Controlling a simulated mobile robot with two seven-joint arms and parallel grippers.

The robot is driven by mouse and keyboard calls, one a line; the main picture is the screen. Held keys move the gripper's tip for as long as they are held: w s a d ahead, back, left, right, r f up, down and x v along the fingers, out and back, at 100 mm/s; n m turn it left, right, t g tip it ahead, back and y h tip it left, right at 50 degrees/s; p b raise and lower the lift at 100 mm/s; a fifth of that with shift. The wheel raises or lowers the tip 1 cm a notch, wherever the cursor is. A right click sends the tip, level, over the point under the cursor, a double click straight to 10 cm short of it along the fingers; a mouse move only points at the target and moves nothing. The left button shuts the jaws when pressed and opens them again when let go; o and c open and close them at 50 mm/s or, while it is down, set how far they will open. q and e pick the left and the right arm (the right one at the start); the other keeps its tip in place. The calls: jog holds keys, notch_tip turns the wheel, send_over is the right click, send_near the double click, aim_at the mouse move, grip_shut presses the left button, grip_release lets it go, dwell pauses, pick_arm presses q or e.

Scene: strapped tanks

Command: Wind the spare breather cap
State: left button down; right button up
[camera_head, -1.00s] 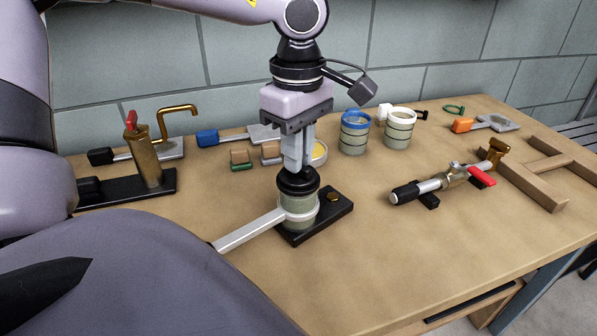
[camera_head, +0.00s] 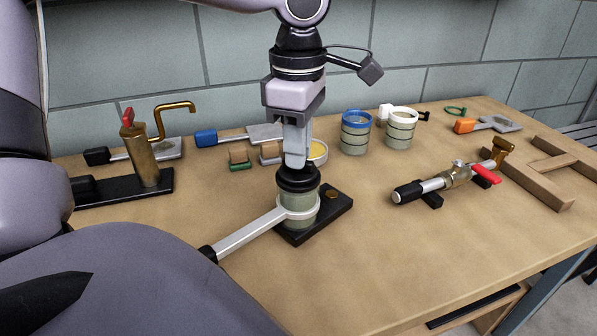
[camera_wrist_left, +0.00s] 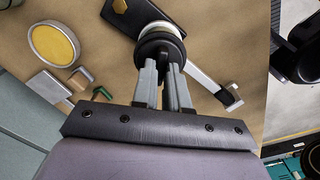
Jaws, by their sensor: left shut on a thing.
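A black breather cap (camera_head: 298,178) sits upright on top of a small green tank (camera_head: 297,201). A pale strap with a long bar handle (camera_head: 250,232) goes around the tank, which stands on a black base plate (camera_head: 335,212) with a brass knob (camera_head: 331,194). My left gripper (camera_head: 296,161) comes down from above and is shut on the cap. In the left wrist view, the fingers (camera_wrist_left: 163,75) meet the black cap (camera_wrist_left: 160,45), with the plate (camera_wrist_left: 120,12) behind. My right gripper is not in view.
Blue-rimmed (camera_head: 355,133) and white-rimmed (camera_head: 400,130) tanks stand behind to the right. A pipe with a red-handled valve (camera_head: 455,178) and a wooden frame (camera_head: 545,180) lie right. A brass pump (camera_head: 140,155) stands left. The front right of the table is bare.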

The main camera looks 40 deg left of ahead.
pick_arm(q)
jog(key=shift+n, duration=0.6)
jog(key=shift+f+n+b, duration=0.1)
jog(key=shift+n+b, duration=0.4)
jog(key=shift+n, duration=0.9)
jog(key=shift+n+b, duration=0.4)
jog(key=shift+b, duration=0.05)
jog(key=c, duration=1)
grip_release()
jog(key=shift+c, duration=0.2)
